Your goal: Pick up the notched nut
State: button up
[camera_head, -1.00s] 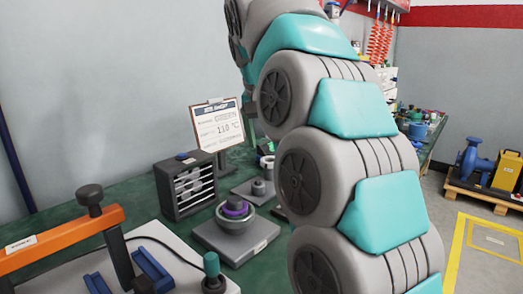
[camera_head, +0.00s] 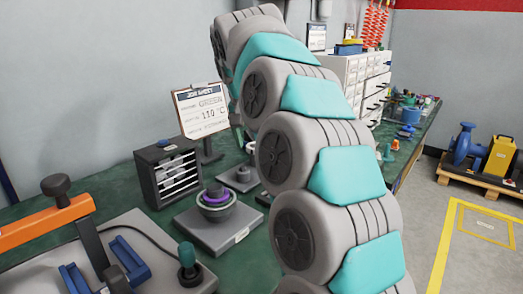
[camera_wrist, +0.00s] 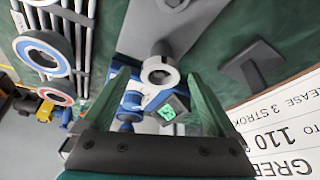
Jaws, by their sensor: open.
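In the wrist view a grey ring with a notch in its rim (camera_wrist: 158,74), seemingly the notched nut, shows near the middle. It lies in line with the gap between the fingers of my gripper (camera_wrist: 157,80). The green fingers are apart, one on each side of it, with no clear contact. How far it sits beyond the fingertips I cannot tell. A grey plate with a post (camera_wrist: 172,25) shows just above it in the picture. In the head view my arm hides the gripper, and I cannot make out the notched ring.
On the green bench stand a job sheet (camera_head: 202,112), a dark drawer unit (camera_head: 168,172), a grey block with a bowl and purple ring (camera_head: 215,235), and a small plate with a post (camera_head: 240,180). An orange-armed press (camera_head: 45,222) is at left. A white drawer cabinet (camera_head: 365,85) stands behind.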

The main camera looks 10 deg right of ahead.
grip_shut()
dwell(0.8)
